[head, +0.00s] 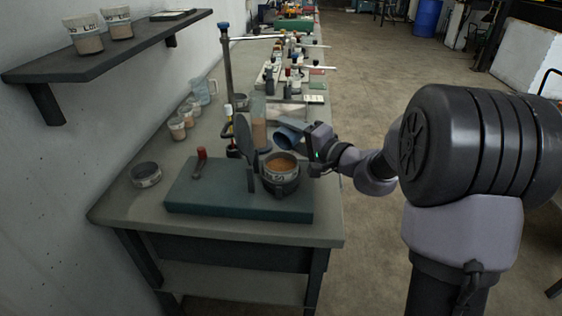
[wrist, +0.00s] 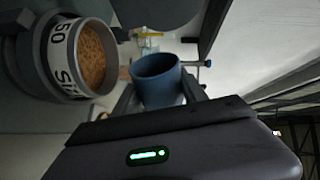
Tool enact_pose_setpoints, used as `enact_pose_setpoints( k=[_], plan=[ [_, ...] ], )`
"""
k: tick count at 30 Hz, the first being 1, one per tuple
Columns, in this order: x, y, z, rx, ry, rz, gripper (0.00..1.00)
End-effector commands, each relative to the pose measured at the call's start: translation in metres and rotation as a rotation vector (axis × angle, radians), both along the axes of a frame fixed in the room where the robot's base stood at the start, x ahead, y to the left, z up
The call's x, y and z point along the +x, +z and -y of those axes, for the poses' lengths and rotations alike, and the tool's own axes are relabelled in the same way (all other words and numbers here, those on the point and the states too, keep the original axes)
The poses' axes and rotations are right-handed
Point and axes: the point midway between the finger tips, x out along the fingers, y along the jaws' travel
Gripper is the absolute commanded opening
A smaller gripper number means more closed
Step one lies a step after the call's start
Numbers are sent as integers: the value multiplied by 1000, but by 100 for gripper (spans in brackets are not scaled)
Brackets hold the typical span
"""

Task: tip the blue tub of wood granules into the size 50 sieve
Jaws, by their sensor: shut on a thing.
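The blue tub (head: 287,138) is tilted on its side in my gripper (head: 305,136), above and just behind the sieve. In the wrist view the tub (wrist: 158,88) sits between the fingers of my gripper (wrist: 160,97), which is shut on it. Its visible inside is bare blue, with no granules showing. The size 50 sieve (head: 281,175) stands in a dark holder on the green base and has brown granules in it. In the wrist view the sieve (wrist: 58,50) shows "50" on its white label and granules across its inside.
The green base (head: 235,208) carries an upright dark disc (head: 243,138) and a red-handled lever (head: 200,160) left of the sieve. Another low round sieve (head: 146,174) is at the bench's left. Several granule cups, a clear jug (head: 203,90) and a stand (head: 228,70) are behind.

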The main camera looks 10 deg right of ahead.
Motion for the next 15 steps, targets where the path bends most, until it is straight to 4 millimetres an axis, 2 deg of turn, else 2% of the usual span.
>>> enact_pose_setpoints(
  k=[15],
  plan=[
    [-1, -4, -1, -43, 0, 37, 9]
  ],
)
